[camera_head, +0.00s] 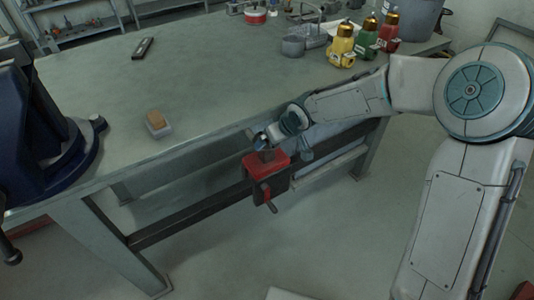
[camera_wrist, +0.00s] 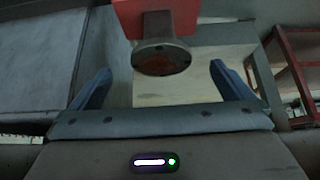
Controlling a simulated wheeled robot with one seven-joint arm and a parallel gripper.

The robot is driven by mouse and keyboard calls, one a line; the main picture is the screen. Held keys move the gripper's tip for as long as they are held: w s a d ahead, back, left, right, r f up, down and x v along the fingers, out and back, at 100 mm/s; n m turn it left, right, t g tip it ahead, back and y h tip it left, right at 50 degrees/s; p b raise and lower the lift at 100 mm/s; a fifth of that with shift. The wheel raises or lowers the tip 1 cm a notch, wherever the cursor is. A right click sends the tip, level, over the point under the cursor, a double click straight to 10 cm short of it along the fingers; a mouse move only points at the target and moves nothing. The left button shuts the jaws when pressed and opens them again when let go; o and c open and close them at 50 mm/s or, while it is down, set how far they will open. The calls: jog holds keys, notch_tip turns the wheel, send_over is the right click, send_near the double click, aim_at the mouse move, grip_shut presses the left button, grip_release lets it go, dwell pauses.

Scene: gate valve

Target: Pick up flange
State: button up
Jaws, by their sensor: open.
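The flange (camera_wrist: 162,60) is a round dark metal disc with bolt holes and a brownish centre. In the wrist view it sits at the end of a short neck against a red block (camera_wrist: 155,16). My gripper (camera_wrist: 162,84) is open and empty, with one blue finger on each side of the flange's line. The fingers appear apart from it. In the head view my gripper (camera_head: 262,140) is close to a red-and-black vise (camera_head: 266,178) at the bench's front edge. The flange is hard to make out there.
The workbench (camera_head: 200,85) lies behind the vise. A big blue vise (camera_head: 45,120) stands at its left end, and a small block (camera_head: 157,122) lies near the front edge. Yellow, green and red valves (camera_head: 365,40) stand at the back right. Floor is free in front.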

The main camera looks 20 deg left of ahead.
aim_at(266, 150)
jog(key=b+x, duration=0.3)
jog(key=x, duration=0.4)
jog(key=shift+w+a, duration=0.2)
jog(key=shift+a, duration=0.1)
jog(key=c, duration=1.5)
jog(key=shift+r, duration=0.1)
jog(key=shift+c, duration=0.7)
jog(key=shift+r, duration=0.1)
